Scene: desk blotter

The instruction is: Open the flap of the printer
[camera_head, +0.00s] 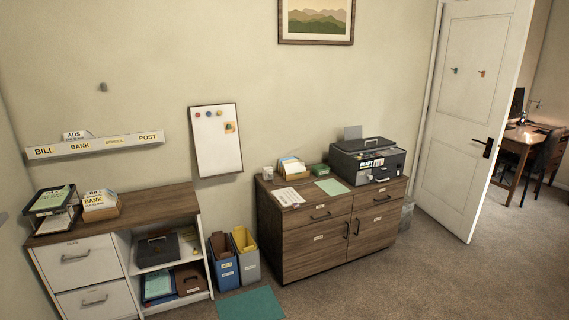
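The printer (367,161) is a dark grey box on the right part of the brown wooden cabinet's top. A handle shows on its dark top lid (361,143), which looks closed. A light panel stands upright behind it. Its front has labels and a second handle at the lower right. Which part is the flap I cannot tell for sure. My gripper is not in view, and nothing touches the printer.
The brown cabinet (316,236) also bears a green sheet (332,187), papers and a card box. Blue and grey bins (223,262) stand left of it. A white door (470,112) stands open at the right.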

